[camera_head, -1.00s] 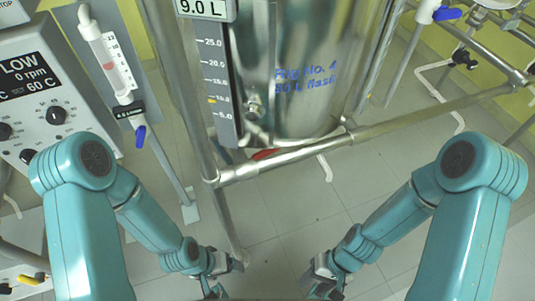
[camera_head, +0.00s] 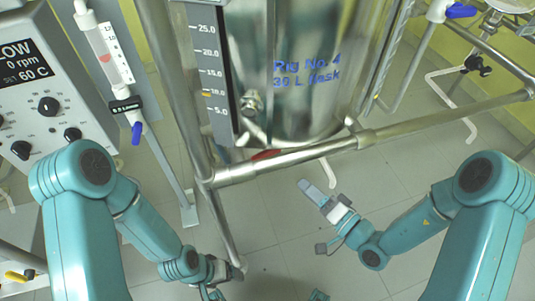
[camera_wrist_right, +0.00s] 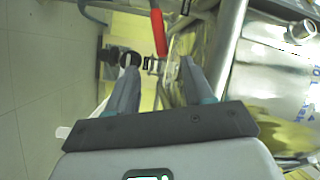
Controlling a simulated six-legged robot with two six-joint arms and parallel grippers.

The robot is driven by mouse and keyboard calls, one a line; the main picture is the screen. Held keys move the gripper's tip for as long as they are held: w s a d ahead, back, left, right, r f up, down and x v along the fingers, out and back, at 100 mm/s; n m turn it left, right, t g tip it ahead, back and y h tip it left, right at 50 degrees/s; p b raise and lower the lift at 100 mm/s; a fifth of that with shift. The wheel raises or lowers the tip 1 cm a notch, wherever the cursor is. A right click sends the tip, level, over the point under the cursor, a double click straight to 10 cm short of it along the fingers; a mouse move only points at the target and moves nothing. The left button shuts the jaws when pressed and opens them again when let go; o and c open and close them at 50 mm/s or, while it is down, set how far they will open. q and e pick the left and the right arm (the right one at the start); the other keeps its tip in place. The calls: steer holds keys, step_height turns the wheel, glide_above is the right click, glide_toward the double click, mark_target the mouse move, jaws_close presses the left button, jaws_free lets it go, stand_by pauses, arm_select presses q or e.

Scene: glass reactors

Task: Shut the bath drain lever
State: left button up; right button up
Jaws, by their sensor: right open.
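The red bath drain lever (camera_head: 265,154) shows as a short red strip under the steel bath (camera_head: 290,105), mostly hidden behind the frame bar. In the right wrist view the red lever (camera_wrist_right: 158,32) is long and lies beyond my fingertips, roughly in line with the gap between them. My right gripper (camera_head: 312,188) is open and empty, below and right of the lever in the head view, pointing up and left. Its two fingers also show in the wrist view (camera_wrist_right: 157,75), apart from the lever. My left gripper (camera_head: 212,291) is low at the bottom edge, partly cut off; its jaws are unclear.
A steel frame bar (camera_head: 300,154) crosses in front of the bath, meeting an upright post (camera_head: 178,100) on the left. A control box (camera_head: 45,105) and a glass tube with a blue tap (camera_head: 112,60) stand at the left. The tiled floor (camera_head: 290,220) below the bar is open.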

mark_target(268, 154)
steer(key=b+x, duration=0.1)
steer(key=x, duration=1.5)
steer(key=shift+w, duration=0.1)
jaws_close()
steer(key=shift+f, duration=0.1)
